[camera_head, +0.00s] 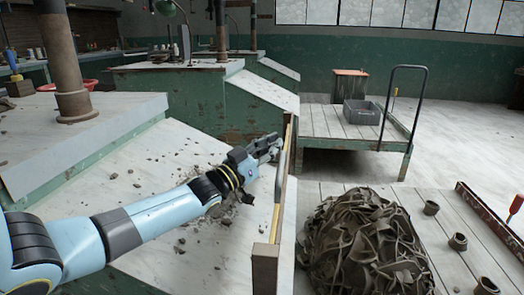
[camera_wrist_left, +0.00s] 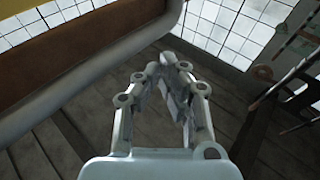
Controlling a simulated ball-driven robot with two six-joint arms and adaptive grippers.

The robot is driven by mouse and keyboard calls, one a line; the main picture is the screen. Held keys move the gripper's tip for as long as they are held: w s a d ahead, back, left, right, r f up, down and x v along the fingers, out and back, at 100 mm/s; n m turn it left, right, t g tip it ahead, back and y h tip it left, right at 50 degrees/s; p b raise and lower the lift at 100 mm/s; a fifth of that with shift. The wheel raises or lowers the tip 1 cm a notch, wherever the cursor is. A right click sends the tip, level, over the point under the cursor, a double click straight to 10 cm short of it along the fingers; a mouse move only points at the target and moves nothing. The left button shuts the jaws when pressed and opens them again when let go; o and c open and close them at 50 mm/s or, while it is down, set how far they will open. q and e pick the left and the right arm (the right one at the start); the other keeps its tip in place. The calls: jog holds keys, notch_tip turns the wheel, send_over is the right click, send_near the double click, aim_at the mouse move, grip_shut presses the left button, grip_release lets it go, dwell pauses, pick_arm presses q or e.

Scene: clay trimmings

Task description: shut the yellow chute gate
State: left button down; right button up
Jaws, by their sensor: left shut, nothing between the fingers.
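The yellow chute gate (camera_head: 275,217) shows nearly edge-on in the head view, as a thin strip at the lower edge of the pale sloping chute. How far it is open is hard to tell. In the left wrist view a yellow panel (camera_wrist_left: 35,12) fills the top left corner, with a brown band and a rounded grey bar (camera_wrist_left: 85,78) below it. My left gripper (camera_head: 277,143) is at the far part of the gate, close to its grey bar. Its fingers are shut and empty in the wrist view (camera_wrist_left: 172,65); contact is unclear. My right gripper is out of view.
Clay crumbs (camera_head: 180,240) lie on the chute. A heap of clay trimmings (camera_head: 365,240) sits on planks right of the gate, with several small pots (camera_head: 458,241) beside it. A cart (camera_head: 335,123) with a grey crate (camera_head: 362,112) stands beyond. The floor at right is open.

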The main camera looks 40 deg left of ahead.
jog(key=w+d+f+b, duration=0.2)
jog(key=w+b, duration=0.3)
pick_arm(q)
notch_tip(320, 180, down, 13)
jog(key=b, duration=0.4)
jog(key=shift+w+f, duration=0.2)
jog(key=shift+w, duration=0.1)
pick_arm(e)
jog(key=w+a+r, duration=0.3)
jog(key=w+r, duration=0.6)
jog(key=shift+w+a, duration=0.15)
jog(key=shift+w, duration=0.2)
